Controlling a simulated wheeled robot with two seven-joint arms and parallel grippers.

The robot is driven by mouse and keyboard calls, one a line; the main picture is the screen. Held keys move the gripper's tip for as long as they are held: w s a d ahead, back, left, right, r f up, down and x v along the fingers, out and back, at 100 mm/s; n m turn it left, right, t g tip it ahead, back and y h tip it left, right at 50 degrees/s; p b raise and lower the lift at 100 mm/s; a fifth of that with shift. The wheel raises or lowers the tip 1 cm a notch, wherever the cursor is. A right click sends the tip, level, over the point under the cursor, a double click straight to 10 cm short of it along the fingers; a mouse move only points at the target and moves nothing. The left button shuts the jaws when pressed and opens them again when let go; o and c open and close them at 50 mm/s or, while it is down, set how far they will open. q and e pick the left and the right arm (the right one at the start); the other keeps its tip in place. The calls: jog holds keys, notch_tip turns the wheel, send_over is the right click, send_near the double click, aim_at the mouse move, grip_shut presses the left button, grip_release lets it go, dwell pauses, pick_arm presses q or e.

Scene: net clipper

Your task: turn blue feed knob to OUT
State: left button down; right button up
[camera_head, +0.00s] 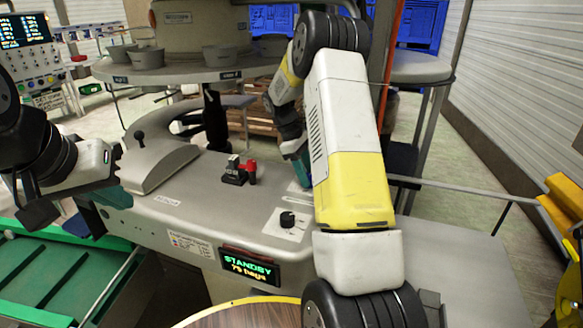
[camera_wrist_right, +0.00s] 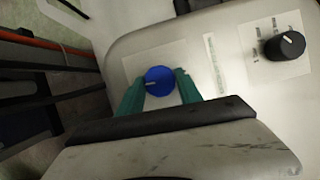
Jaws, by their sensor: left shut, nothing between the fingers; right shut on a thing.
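The blue feed knob (camera_wrist_right: 159,81) sits on a pale label plate in the right wrist view. Its white pointer line points left in that view; the plate's lettering is too faint to read. My right gripper (camera_wrist_right: 158,92) has its teal fingers on either side of the knob and is shut on it. In the head view my right gripper (camera_head: 298,168) is partly behind my own yellow and white arm, and the knob is hidden there. My left gripper (camera_head: 97,203) is shut and empty at the left edge of the grey machine (camera_head: 190,225).
A black knob (camera_head: 288,219) is on the panel's front; it also shows in the wrist view (camera_wrist_right: 285,46). A red and black switch (camera_head: 240,171) stands mid-panel. A display (camera_head: 250,268) reads STANDBY. A grey lever housing (camera_head: 160,165) is at left, with green trays below.

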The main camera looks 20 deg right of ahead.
jog(key=shift+n, duration=0.5)
jog(key=o, duration=1.4)
jog(key=v, duration=0.7)
jog(key=shift+a+r, duration=0.2)
jog(key=shift+r, duration=0.15)
